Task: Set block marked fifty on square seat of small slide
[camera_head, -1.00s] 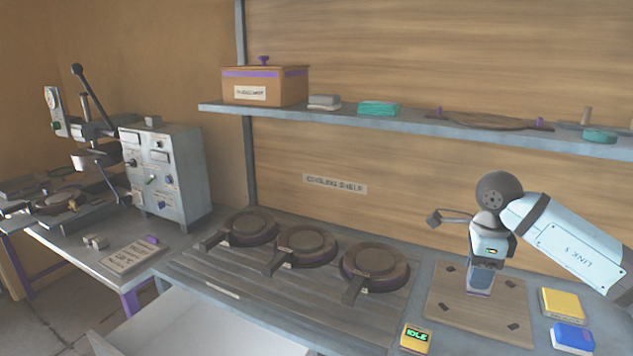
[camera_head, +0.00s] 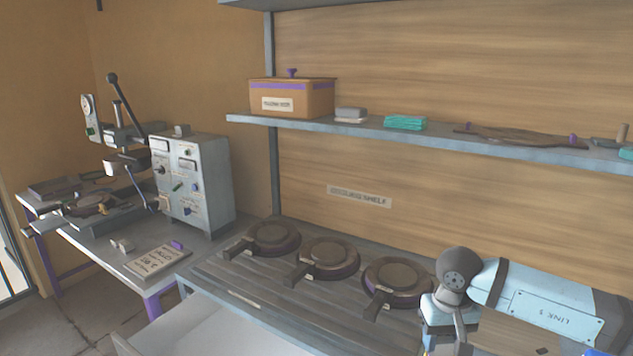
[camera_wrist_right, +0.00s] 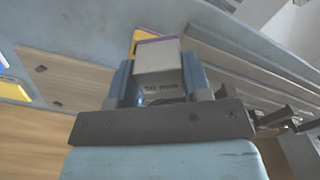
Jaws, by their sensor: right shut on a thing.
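In the head view, my right gripper (camera_head: 448,338) is at the bottom edge, right of the round pans; the block does not show clearly there. Small grey pieces (camera_head: 122,245) lie on the left table. The press (camera_head: 120,155) stands behind them. I cannot tell which part is the small slide or its square seat. My left gripper is not in view.
A grey control box (camera_head: 192,180) stands beside the press. A sign card (camera_head: 157,262) lies on the left table. Three round lidded pans (camera_head: 328,257) sit on the slatted bench. A shelf (camera_head: 440,137) runs above, with a lidded box (camera_head: 292,100) on it.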

